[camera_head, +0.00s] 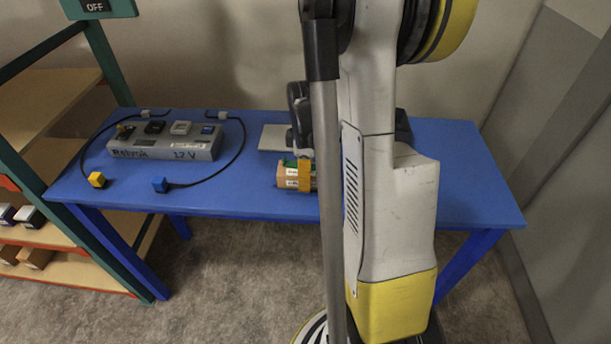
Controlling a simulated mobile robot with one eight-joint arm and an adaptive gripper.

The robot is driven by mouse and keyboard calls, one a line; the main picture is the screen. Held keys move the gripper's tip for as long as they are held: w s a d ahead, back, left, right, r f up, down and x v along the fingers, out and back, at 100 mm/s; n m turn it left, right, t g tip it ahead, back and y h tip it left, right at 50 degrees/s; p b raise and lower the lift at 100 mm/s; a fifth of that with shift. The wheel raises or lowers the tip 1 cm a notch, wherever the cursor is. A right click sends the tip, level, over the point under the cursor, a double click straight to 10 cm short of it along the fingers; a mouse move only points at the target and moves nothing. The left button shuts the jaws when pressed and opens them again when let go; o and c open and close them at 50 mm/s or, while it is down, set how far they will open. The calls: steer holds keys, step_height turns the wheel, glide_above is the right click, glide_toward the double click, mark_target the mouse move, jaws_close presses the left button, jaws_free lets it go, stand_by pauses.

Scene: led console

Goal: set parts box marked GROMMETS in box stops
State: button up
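A small tan box with a white label (289,182) is at the front middle of the blue table, just left of my arm. Its label is too small to read, so I cannot tell if it says GROMMETS. An orange-yellow band and a bit of green show at it, and its right part is hidden behind my arm. A flat pale grey plate (273,138) lies behind it; I cannot tell if this belongs to the box stops. Dark parts at my arm's end show above the box. My gripper's fingertips cannot be made out, nor whether they hold the box.
A grey 12 V console (165,142) stands on the blue table (450,185) at left, with cables ending in a yellow plug (97,180) and a blue plug (160,185). A shelf (50,95) with small boxes stands at far left. The table's right part looks clear.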

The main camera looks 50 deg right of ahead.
steer(key=shift+f, duration=0.15)
steer(key=o, duration=1.4)
step_height(320, 180, up, 12)
steer(key=shift+r, duration=0.1)
